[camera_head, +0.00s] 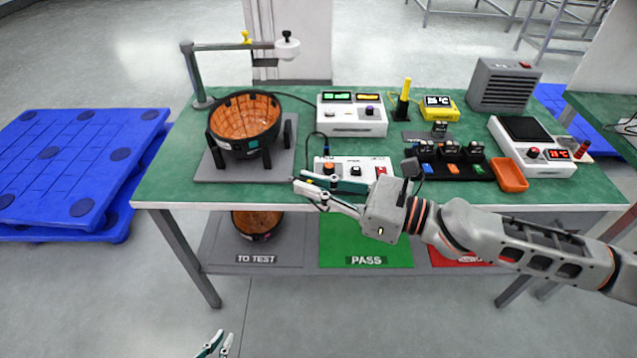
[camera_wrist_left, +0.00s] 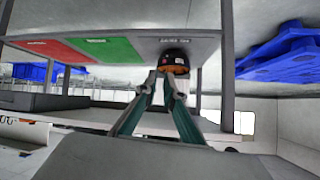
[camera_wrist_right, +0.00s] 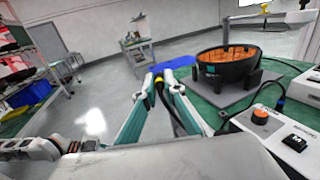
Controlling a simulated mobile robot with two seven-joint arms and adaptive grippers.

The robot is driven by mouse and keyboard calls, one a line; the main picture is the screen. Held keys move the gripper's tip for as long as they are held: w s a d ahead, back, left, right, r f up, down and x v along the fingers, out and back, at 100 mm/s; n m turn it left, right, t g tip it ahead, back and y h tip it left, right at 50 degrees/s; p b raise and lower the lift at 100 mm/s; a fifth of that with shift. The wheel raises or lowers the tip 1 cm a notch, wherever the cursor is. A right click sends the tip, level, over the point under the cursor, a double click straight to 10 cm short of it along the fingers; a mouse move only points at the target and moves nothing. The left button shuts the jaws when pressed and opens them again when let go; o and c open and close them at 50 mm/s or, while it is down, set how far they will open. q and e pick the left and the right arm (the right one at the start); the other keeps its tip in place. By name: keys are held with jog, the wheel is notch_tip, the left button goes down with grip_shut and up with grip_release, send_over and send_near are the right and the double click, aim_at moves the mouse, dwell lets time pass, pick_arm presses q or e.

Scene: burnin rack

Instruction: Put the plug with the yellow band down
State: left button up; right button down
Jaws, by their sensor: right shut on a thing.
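The plug with the yellow band (camera_wrist_right: 158,79) is between the fingers of my right gripper (camera_wrist_right: 160,84) in the right wrist view. A black cable runs from it down between the fingers. In the head view my right gripper (camera_head: 297,189) is held over the table's front edge, in front of the white box with buttons (camera_head: 350,164). The plug is small and partly hidden by the fingers there. My left gripper (camera_head: 221,345) is low, in front of the table near the bottom edge. Its fingers stand slightly apart and empty, also in the left wrist view (camera_wrist_left: 159,80).
An orange-lined black bowl (camera_head: 244,122) sits on a grey plate (camera_head: 210,172) left of the right gripper. A black block with small modules (camera_head: 452,172) and an orange tray (camera_head: 509,175) are at right. A blue plug (camera_head: 326,152) stands behind the button box. The green front-left tabletop (camera_head: 165,185) is bare.

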pick_arm(q)
jog(key=shift+o, duration=1)
jog(key=w+d+r+m+t+h, duration=0.3)
jog(key=w+r+m+h, duration=0.1)
jog(key=w+r+m, duration=0.5)
jog(key=w+d+r+m+t+h, duration=0.3)
jog(key=w+r+m, duration=0.4)
jog(key=w+r, duration=0.4)
jog(key=d+r+m+g+h, duration=0.3)
jog(key=r+m+g+h, duration=0.4)
jog(key=m, duration=0.8)
jog(key=d+r+m+g+h, duration=0.5)
jog(key=r+m, duration=0.4)
jog(key=m, duration=0.6)
jog(key=a+r+m+g+y, duration=0.4)
jog(key=a+m+g+y, duration=0.35)
jog(key=m, duration=0.75)
jog(key=x, duration=1.1)
jog(key=shift+s, duration=0.2)
jog(key=shift+d+f+h, duration=0.1)
jog(key=shift+d+h, duration=0.05)
jog(key=shift+h, duration=0.1)
